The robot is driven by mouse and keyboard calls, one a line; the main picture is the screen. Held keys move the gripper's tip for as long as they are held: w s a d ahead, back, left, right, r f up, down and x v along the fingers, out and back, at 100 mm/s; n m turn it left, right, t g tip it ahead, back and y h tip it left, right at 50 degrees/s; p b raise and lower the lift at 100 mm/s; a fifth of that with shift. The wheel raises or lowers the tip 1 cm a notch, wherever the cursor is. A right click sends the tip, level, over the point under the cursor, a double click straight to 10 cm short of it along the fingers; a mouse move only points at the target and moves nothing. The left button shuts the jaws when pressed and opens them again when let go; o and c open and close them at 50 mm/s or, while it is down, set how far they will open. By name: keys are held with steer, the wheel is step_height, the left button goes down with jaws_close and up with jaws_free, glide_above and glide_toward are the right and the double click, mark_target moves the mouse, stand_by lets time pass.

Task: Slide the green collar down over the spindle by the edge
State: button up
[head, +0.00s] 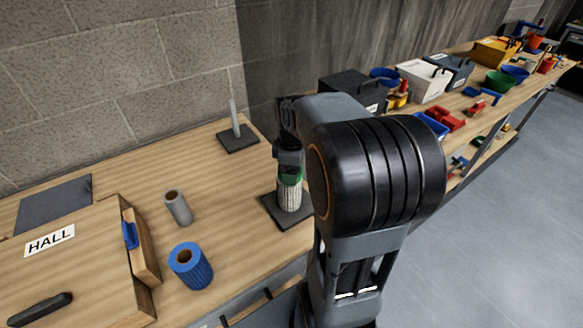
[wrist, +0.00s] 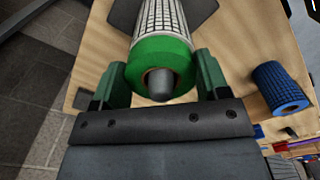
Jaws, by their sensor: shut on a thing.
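The green collar (wrist: 163,50) is a sleeve with a green end band and a white, black-gridded body (head: 290,196). It stands upright around the spindle; the grey spindle tip (wrist: 160,84) shows in its bore in the wrist view. The spindle's dark square base (head: 296,222) lies by the bench edge. In the head view the sleeve's lower end is at or very near this base; I cannot tell whether they touch. My gripper (head: 289,165) is above, its fingers shut on the green band from both sides (wrist: 160,62). My arm hides part of the right side.
A second spindle (head: 234,118) stands bare on a dark base at the back. A grey sleeve (head: 178,207) and a blue gridded sleeve (head: 191,266) stand to the left. A wooden box marked HALL (head: 85,270) is at front left. Bins and toolboxes crowd the right bench.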

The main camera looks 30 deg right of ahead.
steer(key=o, duration=1)
step_height(320, 180, up, 14)
stand_by(0.4)
steer(key=shift+f, duration=0.1)
stand_by(0.4)
